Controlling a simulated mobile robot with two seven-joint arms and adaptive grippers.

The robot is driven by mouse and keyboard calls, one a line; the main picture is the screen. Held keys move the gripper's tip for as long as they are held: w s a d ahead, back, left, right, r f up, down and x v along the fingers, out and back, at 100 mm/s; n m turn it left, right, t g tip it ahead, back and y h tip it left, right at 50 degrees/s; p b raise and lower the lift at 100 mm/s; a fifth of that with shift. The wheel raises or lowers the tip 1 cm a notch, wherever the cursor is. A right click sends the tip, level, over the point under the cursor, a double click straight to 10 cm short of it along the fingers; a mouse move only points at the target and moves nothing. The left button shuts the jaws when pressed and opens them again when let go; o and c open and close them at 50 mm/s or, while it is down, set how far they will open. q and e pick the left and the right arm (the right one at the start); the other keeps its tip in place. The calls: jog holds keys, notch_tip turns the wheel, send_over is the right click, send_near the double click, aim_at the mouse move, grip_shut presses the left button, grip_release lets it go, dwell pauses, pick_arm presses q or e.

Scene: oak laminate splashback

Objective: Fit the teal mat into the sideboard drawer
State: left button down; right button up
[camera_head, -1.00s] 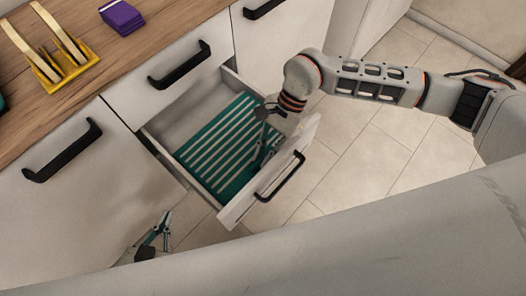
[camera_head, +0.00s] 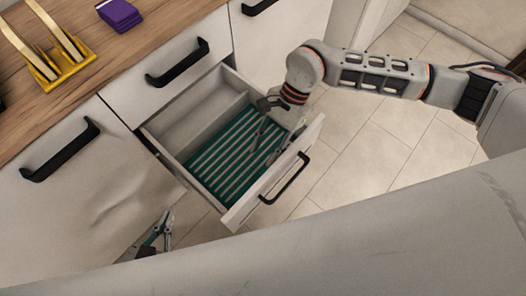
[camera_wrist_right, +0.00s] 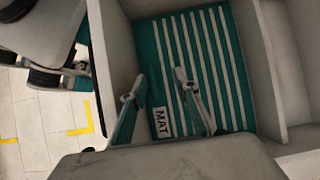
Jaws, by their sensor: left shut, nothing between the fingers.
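The teal mat (camera_head: 222,157) with pale stripes lies flat in the front compartment of the open sideboard drawer (camera_head: 238,214). In the right wrist view the mat (camera_wrist_right: 207,62) shows a white "MAT" label and sits between the drawer wall (camera_wrist_right: 119,45) and a divider (camera_wrist_right: 254,62). My right gripper (camera_head: 268,142) reaches down into the drawer over the mat. In the right wrist view its fingers (camera_wrist_right: 166,98) are apart, with mat visible between them. My left gripper (camera_head: 163,230) is shut and empty, outside the drawer at lower left.
The drawer's rear compartment (camera_head: 195,118) behind the divider looks empty. On the wooden counter (camera_head: 95,90) stand a yellow rack (camera_head: 62,68) and a purple block (camera_head: 120,14). Closed fronts with black handles flank the drawer. Tiled floor (camera_head: 375,160) is clear at right.

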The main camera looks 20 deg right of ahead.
jog(key=v, duration=1)
jog(key=shift+d, duration=0.1)
